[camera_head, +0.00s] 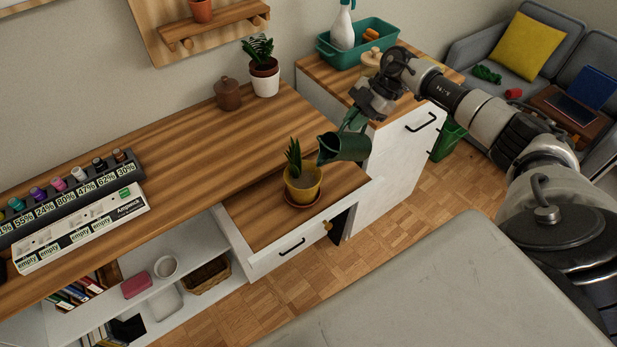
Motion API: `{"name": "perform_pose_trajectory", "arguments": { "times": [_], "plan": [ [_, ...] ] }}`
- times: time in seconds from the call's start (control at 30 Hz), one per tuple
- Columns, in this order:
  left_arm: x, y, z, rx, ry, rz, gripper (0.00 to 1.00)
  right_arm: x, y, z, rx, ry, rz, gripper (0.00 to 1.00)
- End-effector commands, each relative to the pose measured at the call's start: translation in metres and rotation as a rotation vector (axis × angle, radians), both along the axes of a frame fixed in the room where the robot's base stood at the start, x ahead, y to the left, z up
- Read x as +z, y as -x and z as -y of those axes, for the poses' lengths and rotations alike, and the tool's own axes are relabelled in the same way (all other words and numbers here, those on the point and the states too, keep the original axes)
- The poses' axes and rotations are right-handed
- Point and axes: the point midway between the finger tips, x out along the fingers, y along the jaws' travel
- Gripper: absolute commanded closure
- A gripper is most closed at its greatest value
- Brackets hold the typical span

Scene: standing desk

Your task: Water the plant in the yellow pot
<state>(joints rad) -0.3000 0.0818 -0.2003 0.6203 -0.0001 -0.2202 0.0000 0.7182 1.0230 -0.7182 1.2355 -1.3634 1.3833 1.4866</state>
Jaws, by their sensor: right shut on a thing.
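The yellow pot (302,189) holds a spiky green plant (294,157) and stands on a reddish saucer (303,203) on the lower wooden surface. A dark green watering can (344,147) is just to the right of the plant, tilted with its mouth toward the pot. My right gripper (358,116) is shut on the can's handle side, above and right of the pot, holding the can in the air. I cannot make out any water stream. My left gripper is not in view.
A teal tray (375,42) with a spray bottle (343,27) is on the right cabinet. A grey surface (420,290) fills the foreground.

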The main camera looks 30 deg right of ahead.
Motion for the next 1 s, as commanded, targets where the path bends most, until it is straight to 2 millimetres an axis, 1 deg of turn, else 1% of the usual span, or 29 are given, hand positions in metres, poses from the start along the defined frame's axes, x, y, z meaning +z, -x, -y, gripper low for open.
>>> {"name": "perform_pose_trajectory", "arguments": {
  "times": [0.53,1.0],
  "plan": [
    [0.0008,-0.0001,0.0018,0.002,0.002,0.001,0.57,0.0026,0.0003,-0.0078,0.001,0.013,0.003,1.00],
    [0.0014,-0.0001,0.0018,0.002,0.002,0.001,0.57,0.0046,0.0000,-0.0082,-0.002,0.030,0.005,1.00]
  ]
}}
